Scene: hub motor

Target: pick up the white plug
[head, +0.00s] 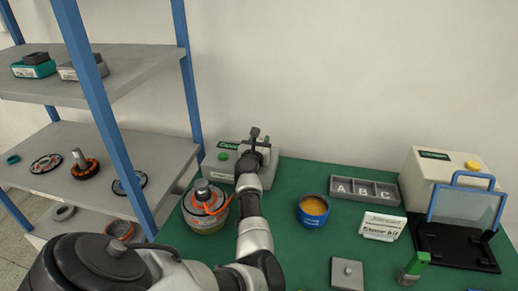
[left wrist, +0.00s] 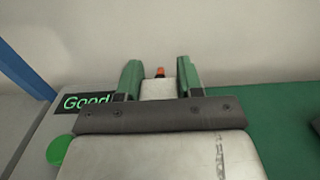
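The white plug (left wrist: 158,89) shows in the left wrist view, with a small orange tip at its far end. My left gripper (left wrist: 160,78) has one finger on each side of it, and both fingers appear to touch its sides. In the head view my left gripper (head: 255,145) is over the grey tester box (head: 222,162), and the plug is hidden there by my arm. An orange cable (head: 214,206) runs from the hub motor (head: 204,196) and passes behind my arm. My right gripper is not in view.
The tester has a green button (left wrist: 61,151) and a display (left wrist: 84,102) reading "Good". A blue bowl (head: 313,211), a lettered tray (head: 364,188) and a beige machine (head: 432,172) stand to the right. Shelves with a blue post (head: 188,80) are at left. Green table (head: 290,180) shows between things.

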